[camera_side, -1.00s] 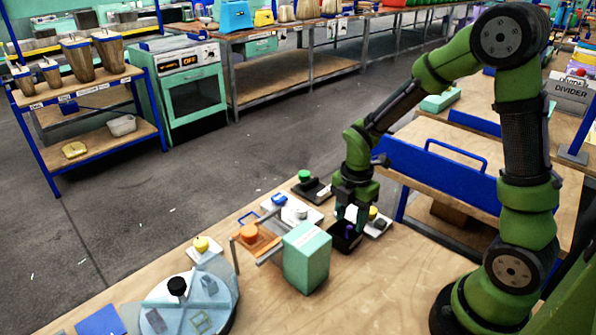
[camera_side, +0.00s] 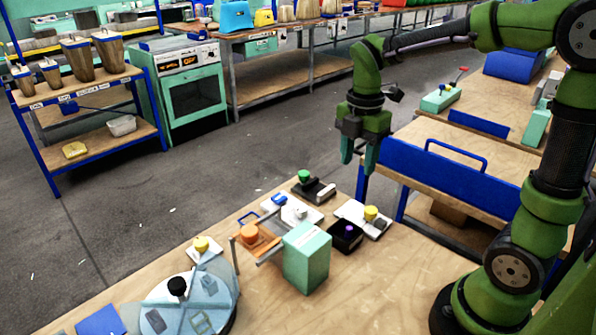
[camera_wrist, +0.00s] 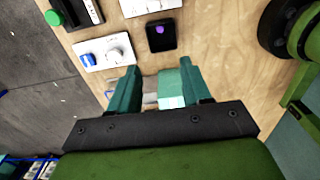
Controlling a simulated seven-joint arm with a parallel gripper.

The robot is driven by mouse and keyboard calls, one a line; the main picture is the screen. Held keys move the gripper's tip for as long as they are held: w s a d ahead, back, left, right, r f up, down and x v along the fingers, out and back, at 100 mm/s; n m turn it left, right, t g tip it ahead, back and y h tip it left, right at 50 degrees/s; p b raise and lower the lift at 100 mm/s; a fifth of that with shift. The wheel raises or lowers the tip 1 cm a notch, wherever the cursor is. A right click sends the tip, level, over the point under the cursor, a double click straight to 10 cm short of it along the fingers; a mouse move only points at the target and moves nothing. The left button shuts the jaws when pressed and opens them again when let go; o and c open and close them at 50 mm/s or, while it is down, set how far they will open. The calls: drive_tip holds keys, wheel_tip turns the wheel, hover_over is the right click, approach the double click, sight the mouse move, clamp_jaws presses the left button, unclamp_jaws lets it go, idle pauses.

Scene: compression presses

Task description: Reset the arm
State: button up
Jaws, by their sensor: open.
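My gripper (camera_side: 360,158) is open and empty, raised well above the table, with its fingers pointing down. The black tray also shows in the wrist view (camera_wrist: 161,42).
A black press with a green knob (camera_side: 313,188), a white press with a blue part (camera_side: 290,210) and an orange-topped press (camera_side: 258,240) stand close together. A round grey-blue fixture (camera_side: 190,300) is at the front left. A blue-edged bench (camera_side: 440,175) stands behind. The bench's right side is clear.

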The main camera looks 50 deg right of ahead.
drive_tip(key=shift+r, duration=0.55)
drive_tip(key=s+a+r+m+t+y, duration=0.1)
drive_tip(key=s+a+m+t, duration=0.2)
drive_tip(key=m, duration=0.8)
drive_tip(key=s+a+r+m+t+y, duration=0.1)
drive_tip(key=s+a+m+t, duration=0.3)
drive_tip(key=m, duration=0.7)
drive_tip(key=shift+s+r, duration=0.65)
drive_tip(key=shift+s, duration=0.3)
